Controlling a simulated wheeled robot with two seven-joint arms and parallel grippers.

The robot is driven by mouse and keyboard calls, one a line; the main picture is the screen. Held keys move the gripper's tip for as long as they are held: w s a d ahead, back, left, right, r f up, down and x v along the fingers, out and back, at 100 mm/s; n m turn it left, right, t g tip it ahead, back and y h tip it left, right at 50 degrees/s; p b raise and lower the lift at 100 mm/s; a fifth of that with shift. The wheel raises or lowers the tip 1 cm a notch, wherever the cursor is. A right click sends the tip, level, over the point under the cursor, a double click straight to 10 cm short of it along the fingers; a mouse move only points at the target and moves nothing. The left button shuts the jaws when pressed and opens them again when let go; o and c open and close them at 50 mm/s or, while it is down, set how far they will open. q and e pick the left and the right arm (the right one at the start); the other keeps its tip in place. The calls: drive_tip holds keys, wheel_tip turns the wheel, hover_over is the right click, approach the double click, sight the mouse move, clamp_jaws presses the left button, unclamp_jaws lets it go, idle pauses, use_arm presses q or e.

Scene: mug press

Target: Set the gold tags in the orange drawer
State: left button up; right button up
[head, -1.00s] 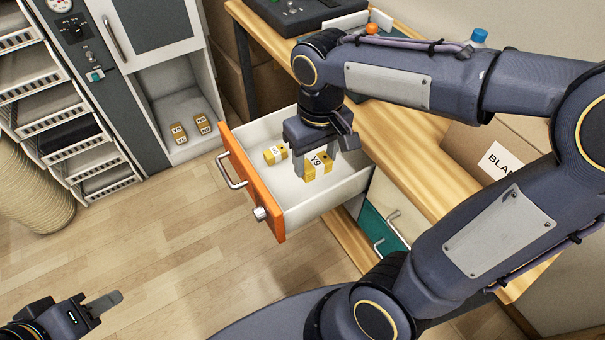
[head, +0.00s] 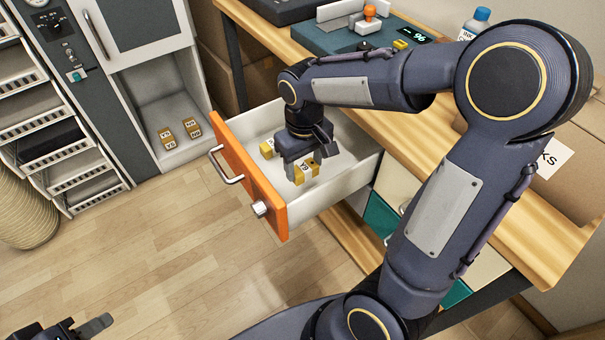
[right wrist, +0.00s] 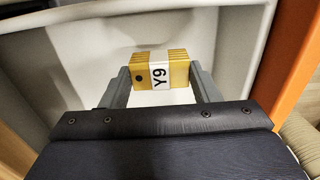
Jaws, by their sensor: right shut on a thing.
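The drawer with the orange front (head: 252,177) is pulled out from under the wooden bench. My right gripper (head: 305,172) is inside the drawer space, shut on a bundle of gold tags (head: 302,174) with a white band marked Y9. In the right wrist view the same bundle (right wrist: 160,70) sits between the two fingers, above the pale drawer floor. I cannot tell whether it touches the floor. Another gold bundle (head: 267,148) lies in the drawer, partly behind my gripper. My left gripper (head: 85,330) is at the bottom left edge, only partly in view.
Two gold bundles, one left (head: 167,138) and one right (head: 192,127), lie in the open cabinet bay (head: 176,105). The bench top (head: 430,130) holds a dark green device (head: 340,40) and a bottle (head: 476,22). A cardboard box stands right.

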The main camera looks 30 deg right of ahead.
sight(302, 172)
drive_tip(key=shift+w+d+f, duration=0.2)
drive_tip(key=shift+w+f, duration=0.4)
drive_tip(key=shift+f, duration=0.2)
drive_tip(key=shift+w+f+b, duration=0.15)
drive_tip(key=shift+f+b, duration=0.5)
drive_tip(key=shift+f, duration=0.95)
drive_tip(key=shift+f, duration=0.15)
drive_tip(key=o, duration=1)
